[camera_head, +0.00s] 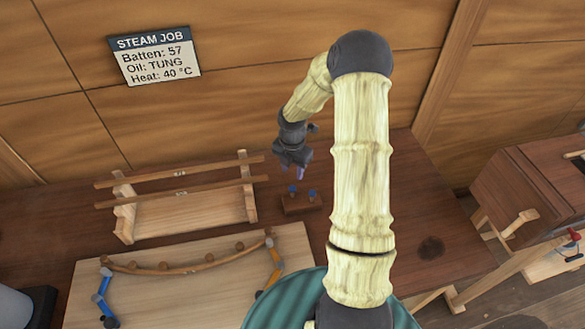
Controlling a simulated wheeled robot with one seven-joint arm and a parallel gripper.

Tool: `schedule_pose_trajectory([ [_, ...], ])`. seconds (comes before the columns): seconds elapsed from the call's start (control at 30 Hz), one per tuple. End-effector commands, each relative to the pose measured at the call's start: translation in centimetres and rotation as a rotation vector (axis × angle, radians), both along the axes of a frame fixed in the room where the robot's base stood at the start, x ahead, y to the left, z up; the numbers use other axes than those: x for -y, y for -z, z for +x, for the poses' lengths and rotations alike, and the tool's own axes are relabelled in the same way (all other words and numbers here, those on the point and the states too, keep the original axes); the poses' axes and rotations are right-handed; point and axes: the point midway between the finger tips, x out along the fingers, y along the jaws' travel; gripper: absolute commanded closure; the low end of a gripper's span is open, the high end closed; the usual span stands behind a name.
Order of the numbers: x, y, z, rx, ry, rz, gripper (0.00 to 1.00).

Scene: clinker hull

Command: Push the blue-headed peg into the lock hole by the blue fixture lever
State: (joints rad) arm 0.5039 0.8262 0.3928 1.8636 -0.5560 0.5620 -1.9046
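My gripper (296,165) hangs in the air above the table, just behind a small brown peg block. A small bluish-purple bit shows at its tip; I cannot tell whether it is a held peg or part of the gripper. Two blue-headed pegs, a left one (292,189) and a right one (311,194), stand in the peg block (301,204). The blue fixture lever (103,284) is at the left end of a pale board (190,300). The lock hole by it is too small to make out.
A curved batten (190,268) lies against several round pegs on the board. An orange lever (276,262) is at its right end. A wooden rack (188,206) with two slats stands behind. My arm hides part of the table; the table's right side is mostly clear.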

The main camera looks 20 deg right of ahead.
Motion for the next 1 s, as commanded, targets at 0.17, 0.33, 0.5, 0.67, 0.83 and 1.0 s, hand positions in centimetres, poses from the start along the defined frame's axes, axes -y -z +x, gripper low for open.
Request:
schedule_pose_trajectory([
  [0.17, 0.0, 0.8, 0.0, 0.000, 0.001, 0.000, 0.60],
  [0.33, 0.0, 2.4, -0.1, -0.001, 0.002, -0.001, 0.60],
  [0.5, 0.0, 4.1, -0.1, -0.001, 0.002, -0.001, 0.60],
  [0.67, 0.0, 5.6, -0.1, -0.001, 0.001, -0.001, 0.60],
  [0.83, -0.1, 7.0, -0.1, -0.002, 0.001, 0.000, 0.60],
  [1.0, 0.0, 8.3, 0.0, -0.001, 0.001, -0.001, 0.60],
])
